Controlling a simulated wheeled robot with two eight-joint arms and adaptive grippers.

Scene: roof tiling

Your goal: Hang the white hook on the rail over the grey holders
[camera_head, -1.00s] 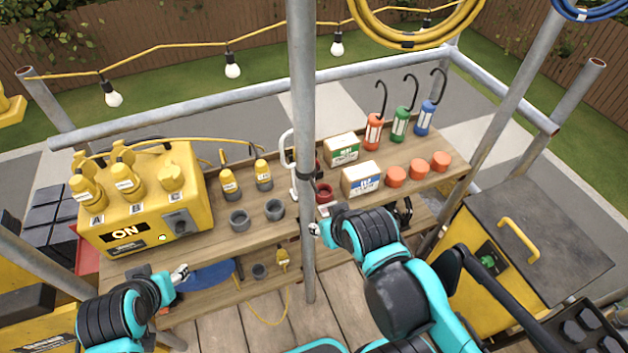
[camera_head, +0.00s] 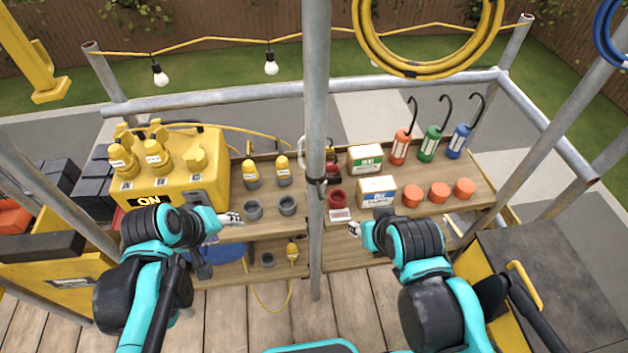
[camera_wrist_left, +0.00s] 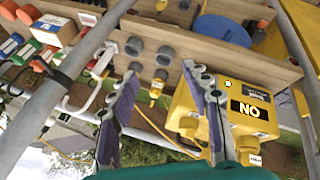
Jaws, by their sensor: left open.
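The white hook (camera_head: 301,153) stands on the shelf just left of the upright pole, which hides part of it. It also shows as a white shape in the left wrist view (camera_wrist_left: 101,64). The grey rail (camera_head: 240,93) runs across behind the shelf. Two grey holders (camera_head: 253,210) stand near the shelf's front edge, left of the pole. My left gripper (camera_head: 231,218) is open and empty, just left of the holders; its spread fingers (camera_wrist_left: 159,80) show in the wrist view. My right gripper (camera_head: 354,230) is right of the pole at the shelf's front edge; its opening is unclear.
The upright pole (camera_head: 315,110) stands between my two grippers. A yellow power box (camera_head: 180,172) is at the shelf's left. Yellow plugs in grey sockets (camera_head: 283,172) stand behind the holders. Boxes, orange cups (camera_head: 439,191) and hooked lamps (camera_head: 430,145) fill the right side.

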